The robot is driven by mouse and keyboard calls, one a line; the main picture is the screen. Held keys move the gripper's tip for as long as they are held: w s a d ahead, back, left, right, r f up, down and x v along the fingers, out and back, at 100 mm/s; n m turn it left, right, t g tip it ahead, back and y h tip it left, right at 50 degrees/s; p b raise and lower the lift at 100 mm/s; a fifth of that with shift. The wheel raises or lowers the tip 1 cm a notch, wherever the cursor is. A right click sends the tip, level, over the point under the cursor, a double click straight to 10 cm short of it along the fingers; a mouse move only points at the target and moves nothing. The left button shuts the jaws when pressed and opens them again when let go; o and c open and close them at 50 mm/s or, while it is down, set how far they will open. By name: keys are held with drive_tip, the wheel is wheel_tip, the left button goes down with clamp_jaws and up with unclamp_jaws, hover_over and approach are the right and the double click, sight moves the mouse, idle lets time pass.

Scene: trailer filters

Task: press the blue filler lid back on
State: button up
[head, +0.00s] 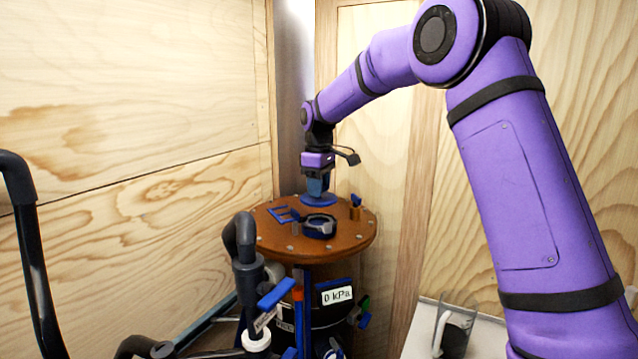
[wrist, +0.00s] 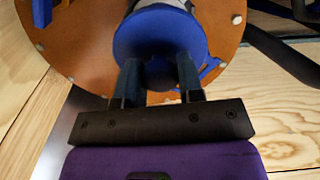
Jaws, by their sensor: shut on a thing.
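The blue filler lid (head: 318,200) is a round disc over the far part of the brown round vessel top (head: 340,246). My gripper (head: 317,190) points down and is shut on the lid's middle grip. In the wrist view the lid (wrist: 160,30) fills the space beyond my gripper (wrist: 158,85), whose fingers hide part of its grip. A dark ring-shaped filler opening (head: 319,226) with some blue on it sits nearer the camera than the lid. The lid appears apart from this ring. I cannot tell whether the lid touches the vessel top.
A blue frame-like bracket (head: 284,214) lies left of the ring. A small brass fitting with a blue handle (head: 355,208) stands at right. Pale bolts circle the top's rim. A black hose (head: 245,250) rises at front left. Wooden walls (head: 130,100) close in behind.

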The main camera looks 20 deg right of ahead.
drive_tip(key=shift+f, duration=2.55)
drive_tip(key=shift+f, duration=0.15)
idle(0.4)
drive_tip(key=o, duration=1.5)
drive_tip(key=shift+r, duration=3.5)
